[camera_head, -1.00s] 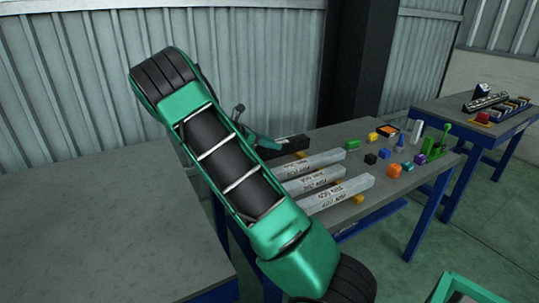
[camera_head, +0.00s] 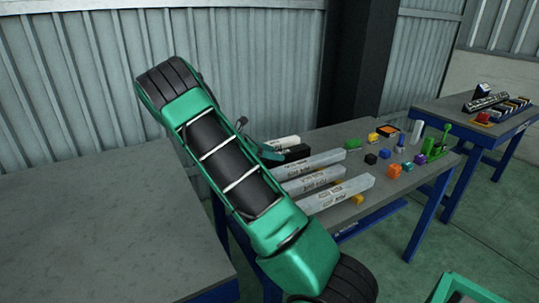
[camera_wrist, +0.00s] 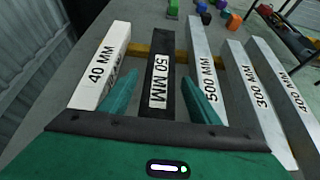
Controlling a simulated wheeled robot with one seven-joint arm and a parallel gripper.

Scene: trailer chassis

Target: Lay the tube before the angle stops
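A black tube marked 50 MM (camera_wrist: 162,70) lies between the fingers of my gripper (camera_wrist: 160,76) in the wrist view. The fingers are open, with a narrow gap on each side of the tube. In the head view my gripper (camera_head: 270,153) is partly hidden by my arm, next to the black tube (camera_head: 296,152). Yellow pieces (camera_wrist: 138,48) show between the tubes; I cannot tell whether these are angle stops.
The tubes lie on a grey workbench (camera_head: 345,134). Small coloured blocks, including an orange one (camera_head: 394,171), stand on its right part. A second bench (camera_head: 510,121) holds more parts. A bare grey tabletop (camera_head: 90,225) is at left.

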